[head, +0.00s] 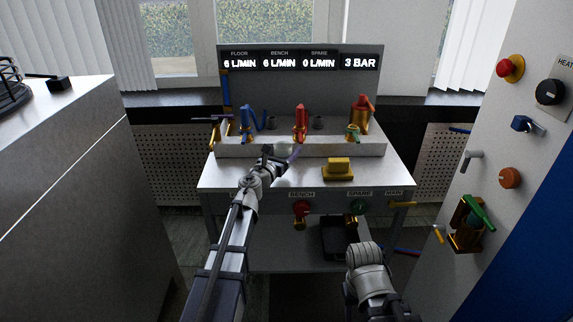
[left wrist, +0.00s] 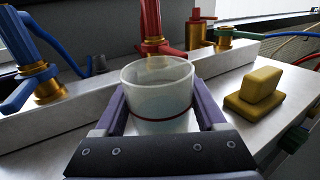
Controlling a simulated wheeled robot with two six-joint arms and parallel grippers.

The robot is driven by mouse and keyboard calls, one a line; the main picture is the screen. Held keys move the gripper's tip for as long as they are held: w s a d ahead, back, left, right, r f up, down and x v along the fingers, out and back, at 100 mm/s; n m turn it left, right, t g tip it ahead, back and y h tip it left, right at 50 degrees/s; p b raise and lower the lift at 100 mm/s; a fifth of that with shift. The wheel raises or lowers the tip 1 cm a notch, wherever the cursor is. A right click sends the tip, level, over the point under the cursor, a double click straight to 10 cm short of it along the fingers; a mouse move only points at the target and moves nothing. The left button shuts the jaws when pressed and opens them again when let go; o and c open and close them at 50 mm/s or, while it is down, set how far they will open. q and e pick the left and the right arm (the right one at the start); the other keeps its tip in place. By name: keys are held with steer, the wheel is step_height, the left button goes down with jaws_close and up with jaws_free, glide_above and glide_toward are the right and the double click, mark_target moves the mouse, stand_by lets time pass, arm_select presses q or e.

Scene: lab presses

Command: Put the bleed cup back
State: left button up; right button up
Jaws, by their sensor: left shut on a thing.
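The bleed cup is a clear cup with a dark red line round it. In the left wrist view the cup (left wrist: 158,92) stands upright between the two fingers of my left gripper (left wrist: 158,112), which is shut on it. In the head view the left gripper (head: 281,157) holds the cup (head: 284,148) over the bench top (head: 235,176), in front of the raised ledge with the valves. I cannot tell whether its base touches the bench. The cup looks empty apart from a faint tint. My right arm shows at the bottom, but its gripper fingers do not.
A yellow block (head: 338,169) sits right of the cup. A black tray (head: 335,238) lies below. A control panel (head: 500,150) stands at the right.

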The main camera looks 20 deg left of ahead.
arm_select(q)
steer(key=shift+f+b, duration=1.75)
steer(key=shift+f, duration=0.05)
steer(key=shift+f, duration=0.2)
steer(key=o, duration=1.5)
steer(key=shift+c, duration=0.2)
steer(key=shift+r, duration=0.1)
steer(key=shift+r, duration=0.15)
steer(key=s+a, duration=0.2)
steer(key=s, duration=1)
steer(key=shift+a, duration=0.15)
steer(key=shift+w, duration=0.1)
